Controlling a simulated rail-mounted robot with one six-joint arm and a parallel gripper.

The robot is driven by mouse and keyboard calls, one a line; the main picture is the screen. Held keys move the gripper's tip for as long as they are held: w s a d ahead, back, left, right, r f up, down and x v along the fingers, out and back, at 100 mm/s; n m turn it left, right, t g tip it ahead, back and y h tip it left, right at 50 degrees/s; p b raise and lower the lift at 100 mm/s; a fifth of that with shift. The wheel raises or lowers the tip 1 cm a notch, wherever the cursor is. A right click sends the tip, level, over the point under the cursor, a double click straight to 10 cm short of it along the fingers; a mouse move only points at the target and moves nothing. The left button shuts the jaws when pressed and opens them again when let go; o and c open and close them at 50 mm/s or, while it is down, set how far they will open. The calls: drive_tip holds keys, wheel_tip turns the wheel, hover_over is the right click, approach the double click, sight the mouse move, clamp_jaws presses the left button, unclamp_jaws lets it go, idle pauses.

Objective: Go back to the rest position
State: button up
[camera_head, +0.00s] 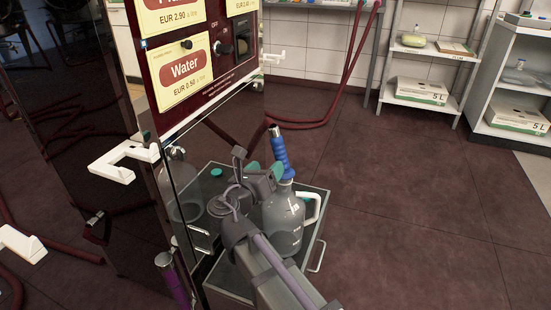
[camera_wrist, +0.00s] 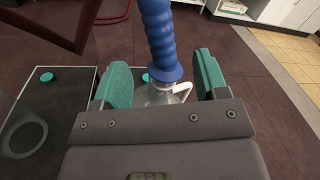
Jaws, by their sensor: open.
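My gripper (camera_head: 264,174) is open, with teal pads, close beside the blue ribbed nozzle handle (camera_head: 279,152). In the wrist view the handle (camera_wrist: 160,38) rises upright just beyond and between the open fingers (camera_wrist: 162,78), and no pad clearly touches it. The nozzle's lower end goes down at the mouth of a grey jug (camera_head: 284,222) with a white handle. The jug stands upright on a dark tray (camera_head: 318,200) at the machine's foot. My gripper hides part of the jug in the wrist view.
The glossy refill machine (camera_head: 183,72) with a Water label stands close at left and mirrors the jug. White hooks (camera_head: 125,160) stick out from it. A purple nozzle (camera_head: 172,280) hangs low at front left. Dark red hoses (camera_head: 340,90) run behind. Open floor lies at right, before shelves (camera_head: 425,60).

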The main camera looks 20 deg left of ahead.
drive_tip(key=shift+s, duration=0.45)
drive_tip(key=s+d+f+m+g+h+p, duration=0.1)
drive_tip(key=s+d+f+m+g, duration=0.1)
drive_tip(key=d+f+m+g, duration=0.65)
drive_tip(key=s+d+f+m+g+h+p, duration=0.1)
drive_tip(key=s+d+f+m+g+p, duration=0.2)
drive_tip(key=d+m, duration=0.95)
drive_tip(key=s+d+r+m+g+y+p, duration=0.1)
drive_tip(key=s+d+m+g+y+p, duration=0.15)
drive_tip(key=d+m, duration=0.7)
drive_tip(key=s+d+m+g+y+p, duration=0.15)
drive_tip(key=d+m+g, duration=0.25)
drive_tip(key=d+m, duration=0.5)
wheel_tip(320, 180, up, 38)
drive_tip(key=w+n+p, duration=0.1)
drive_tip(key=p, duration=3.5)
drive_tip(key=shift+d+y+p, duration=0.25)
drive_tip(key=shift+y+p, duration=0.05)
drive_tip(key=shift+y, duration=0.1)
